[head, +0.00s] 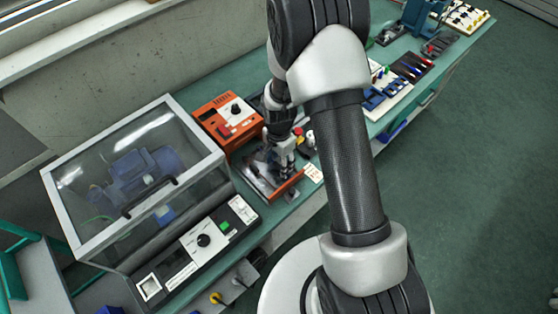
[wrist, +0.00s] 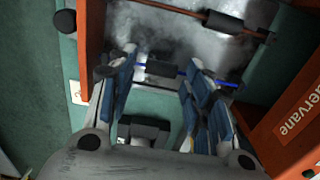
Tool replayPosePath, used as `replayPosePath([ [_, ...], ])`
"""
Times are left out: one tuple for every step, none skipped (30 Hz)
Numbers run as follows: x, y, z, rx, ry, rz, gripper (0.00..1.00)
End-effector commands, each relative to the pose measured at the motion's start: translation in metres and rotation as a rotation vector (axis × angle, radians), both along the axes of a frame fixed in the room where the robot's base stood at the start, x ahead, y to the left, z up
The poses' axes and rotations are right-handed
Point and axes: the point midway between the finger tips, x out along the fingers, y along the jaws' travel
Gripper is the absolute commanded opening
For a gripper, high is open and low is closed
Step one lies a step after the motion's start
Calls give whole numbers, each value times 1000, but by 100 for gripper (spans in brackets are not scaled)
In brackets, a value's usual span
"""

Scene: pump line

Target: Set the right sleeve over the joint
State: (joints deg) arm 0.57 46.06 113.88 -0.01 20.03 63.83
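In the wrist view a black sleeve (wrist: 160,69) sits on a thin blue wire (wrist: 216,80). A second black sleeve (wrist: 222,22) sits on a brown wire (wrist: 176,10) further up. I cannot tell which the task calls right. No bare joint can be made out; it may be hidden. My gripper (wrist: 162,64) is open, its blue-padded fingers apart with the blue wire's sleeve between their tips. I cannot tell whether either finger touches it. In the head view my gripper (head: 284,166) points down into an orange-edged fixture (head: 287,187), and the sleeves are hidden there.
An orange instrument box (head: 226,118) stands just behind the fixture. A clear-lidded case (head: 85,150) with a blue pump (head: 145,175) stands left, with a control panel (head: 205,242) in front. In the wrist view, orange walls (wrist: 94,45) and (wrist: 290,115) flank the fingers.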

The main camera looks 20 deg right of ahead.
Motion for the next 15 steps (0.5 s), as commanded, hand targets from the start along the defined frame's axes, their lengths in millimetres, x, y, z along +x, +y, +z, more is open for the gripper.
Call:
replayPosePath([
  [0, 0, 0, 0, 0, 0, 40],
  [0, 0, 0, 0, 0, 0, 38],
  [0, 0, 0, 0, 0, 0, 36],
  [0, 0, 0, 0, 0, 0, 34],
  [0, 0, 0, 0, 0, 0, 32],
  [0, 0, 0, 0, 0, 0, 29],
  [0, 0, 0, 0, 0, 0, 27],
  [0, 0, 0, 0, 0, 0, 25],
  [0, 0, 0, 0, 0, 0, 22],
  [0, 0, 0, 0, 0, 0, 20],
  [0, 0, 0, 0, 0, 0, 18],
  [0, 0, 0, 0, 0, 0, 16],
  [0, 0, 0, 0, 0, 0, 14],
  [0, 0, 0, 0, 0, 0, 12],
  [0, 0, 0, 0, 0, 0, 9],
])
